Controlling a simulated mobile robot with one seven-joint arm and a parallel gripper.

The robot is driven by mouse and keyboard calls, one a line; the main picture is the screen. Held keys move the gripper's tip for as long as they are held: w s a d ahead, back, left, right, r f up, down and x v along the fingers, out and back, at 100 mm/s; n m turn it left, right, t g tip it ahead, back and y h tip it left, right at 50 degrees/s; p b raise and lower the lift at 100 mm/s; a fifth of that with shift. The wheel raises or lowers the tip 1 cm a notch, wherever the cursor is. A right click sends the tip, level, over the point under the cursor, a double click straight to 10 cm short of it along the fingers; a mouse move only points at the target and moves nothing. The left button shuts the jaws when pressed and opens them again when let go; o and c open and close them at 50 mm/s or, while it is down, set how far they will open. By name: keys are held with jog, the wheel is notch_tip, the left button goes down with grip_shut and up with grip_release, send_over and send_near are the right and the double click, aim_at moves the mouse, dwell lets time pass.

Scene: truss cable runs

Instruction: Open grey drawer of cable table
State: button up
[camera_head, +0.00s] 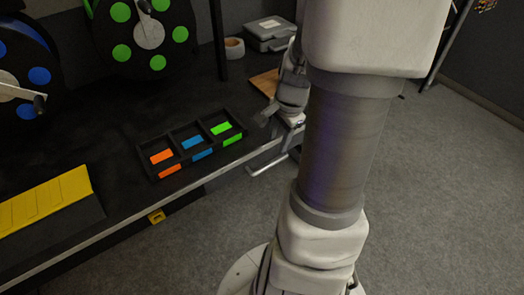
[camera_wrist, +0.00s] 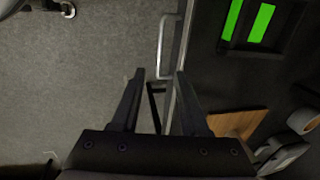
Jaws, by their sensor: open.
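The cable table (camera_head: 110,120) has a black top with a pale front edge. A silver bar handle (camera_head: 268,163) stands out below that edge near the table's right end. The grey drawer's front is hidden under the edge in the head view. In the wrist view the handle (camera_wrist: 161,45) runs alongside the table edge, its near end between the fingertips in the picture. My gripper (camera_wrist: 160,74) is open and empty, its two black fingers apart. I cannot tell whether it touches the handle. In the head view my arm hides part of the table's right end.
A black tray (camera_head: 186,134) holds orange, blue and green pieces. A yellow-topped block (camera_head: 45,203) and cable reels (camera_head: 150,35) stand left. A wooden board (camera_head: 265,83), tape roll (camera_head: 234,47) and grey case (camera_head: 269,33) lie behind. Carpet in front is clear.

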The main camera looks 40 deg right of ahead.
aim_at(271, 164)
jog(key=f+b, duration=0.1)
jog(key=f, duration=0.3)
jog(key=w+f+b, duration=0.1)
jog(key=f, duration=0.3)
jog(key=w+f+b, duration=0.1)
jog(key=f, duration=0.3)
jog(key=shift+w, duration=0.2)
grip_shut()
dwell(0.9)
